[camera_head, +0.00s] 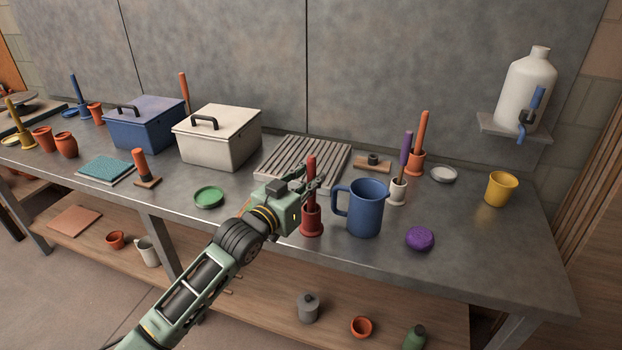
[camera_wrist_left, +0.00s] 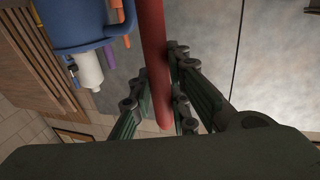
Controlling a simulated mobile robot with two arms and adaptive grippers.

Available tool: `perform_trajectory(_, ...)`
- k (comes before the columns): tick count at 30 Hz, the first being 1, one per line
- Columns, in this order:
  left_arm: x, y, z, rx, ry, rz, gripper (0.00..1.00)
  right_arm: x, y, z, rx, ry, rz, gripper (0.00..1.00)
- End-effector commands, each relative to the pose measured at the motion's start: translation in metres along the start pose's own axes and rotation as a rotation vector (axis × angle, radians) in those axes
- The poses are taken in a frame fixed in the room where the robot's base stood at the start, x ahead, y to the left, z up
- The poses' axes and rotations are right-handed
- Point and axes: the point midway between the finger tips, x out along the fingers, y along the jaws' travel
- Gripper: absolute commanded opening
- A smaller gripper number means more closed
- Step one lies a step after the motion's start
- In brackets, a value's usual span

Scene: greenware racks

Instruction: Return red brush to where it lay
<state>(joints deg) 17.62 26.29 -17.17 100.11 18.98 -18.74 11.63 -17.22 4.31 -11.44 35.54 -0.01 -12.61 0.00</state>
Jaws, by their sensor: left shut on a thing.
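The red brush (camera_head: 311,172) stands upright, its handle rising out of a dark red holder (camera_head: 312,222) near the front edge of the table. Its lower end is hidden inside the holder, so I cannot tell whether it rests on the bottom. My left gripper (camera_head: 313,184) is shut on the handle, above the holder's rim. In the left wrist view the red handle (camera_wrist_left: 153,50) runs between the fingers of the left gripper (camera_wrist_left: 160,85). My right gripper is not in view.
A blue mug (camera_head: 367,210) stands close right of the red holder; it also shows in the left wrist view (camera_wrist_left: 75,25). A purple lump (camera_head: 419,238) lies further right. A green dish (camera_head: 209,197) lies left, a ridged grey rack (camera_head: 303,160) behind. The front right tabletop is clear.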

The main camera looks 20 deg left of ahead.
Motion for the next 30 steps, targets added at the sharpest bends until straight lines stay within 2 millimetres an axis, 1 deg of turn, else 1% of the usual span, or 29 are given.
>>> perform_trajectory(11, 0.0001, 0.0002, 0.0088, 0.000, 0.000, 0.000, 0.00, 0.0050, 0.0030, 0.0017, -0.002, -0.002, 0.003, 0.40)
perform_trajectory(12, 0.0001, 0.0001, 0.0088, 0.000, 0.000, 0.000, 0.17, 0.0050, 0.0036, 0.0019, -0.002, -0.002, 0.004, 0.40)
perform_trajectory(19, 0.0001, 0.0002, 0.0082, 0.000, 0.000, 0.000, 0.37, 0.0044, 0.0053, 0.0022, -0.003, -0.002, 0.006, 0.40)
perform_trajectory(27, -0.0001, 0.0001, 0.0084, 0.000, -0.001, 0.000, 0.38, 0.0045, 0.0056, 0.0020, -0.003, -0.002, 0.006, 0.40)
perform_trajectory(30, -0.0033, 0.0001, 0.0085, 0.000, -0.001, 0.000, 0.38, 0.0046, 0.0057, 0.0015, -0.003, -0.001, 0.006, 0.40)
